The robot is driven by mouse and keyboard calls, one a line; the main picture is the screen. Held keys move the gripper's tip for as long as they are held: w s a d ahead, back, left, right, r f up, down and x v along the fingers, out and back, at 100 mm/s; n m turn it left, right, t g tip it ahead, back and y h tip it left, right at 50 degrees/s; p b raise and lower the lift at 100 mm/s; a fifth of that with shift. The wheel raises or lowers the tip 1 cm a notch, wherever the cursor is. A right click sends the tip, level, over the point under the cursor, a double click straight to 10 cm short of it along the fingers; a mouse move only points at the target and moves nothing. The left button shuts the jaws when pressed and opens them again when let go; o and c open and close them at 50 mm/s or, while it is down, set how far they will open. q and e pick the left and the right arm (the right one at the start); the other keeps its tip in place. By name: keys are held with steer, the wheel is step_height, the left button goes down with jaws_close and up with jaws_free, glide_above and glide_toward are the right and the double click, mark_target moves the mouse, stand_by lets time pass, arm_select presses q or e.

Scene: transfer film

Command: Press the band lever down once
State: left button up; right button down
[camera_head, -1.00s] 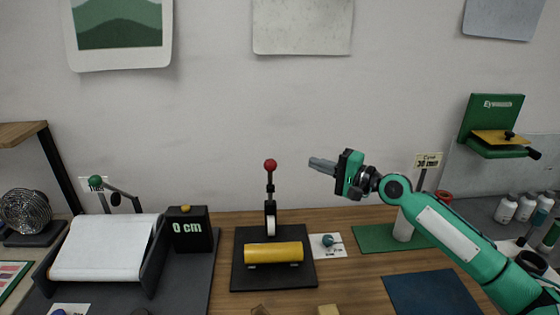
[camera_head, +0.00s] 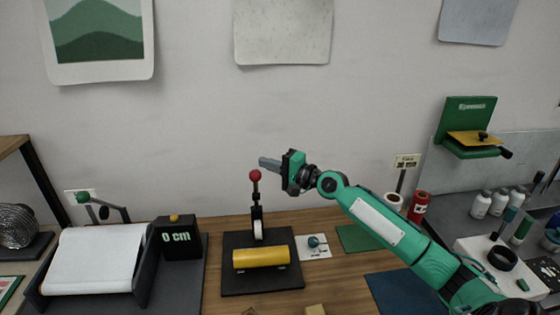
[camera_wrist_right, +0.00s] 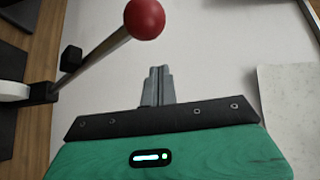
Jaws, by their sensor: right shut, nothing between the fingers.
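The band lever (camera_head: 256,198) is a dark upright rod with a red ball knob (camera_head: 255,175) on top. It stands on a black base (camera_head: 228,283) with a yellow roller (camera_head: 260,256) and a white wheel below it. My right gripper (camera_head: 263,162) is shut and empty, its fingertips just above and close to the knob in the head view. In the right wrist view the knob (camera_wrist_right: 145,18) and the rod (camera_wrist_right: 95,58) stand to the upper left of the shut fingers (camera_wrist_right: 156,86), with a gap between them in the picture. My left gripper is not in view.
A white roll machine (camera_head: 92,258) with a green-knobbed lever (camera_head: 83,197) and a "0 cm" display (camera_head: 180,238) stands left. A small teal-knobbed item (camera_head: 314,241) lies right of the base. Bottles (camera_head: 481,205) stand far right.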

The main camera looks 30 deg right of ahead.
steer(key=s+a+p, duration=0.2)
steer(key=shift+s+a, duration=0.2)
steer(key=shift+s, duration=0.2)
stand_by(0.3)
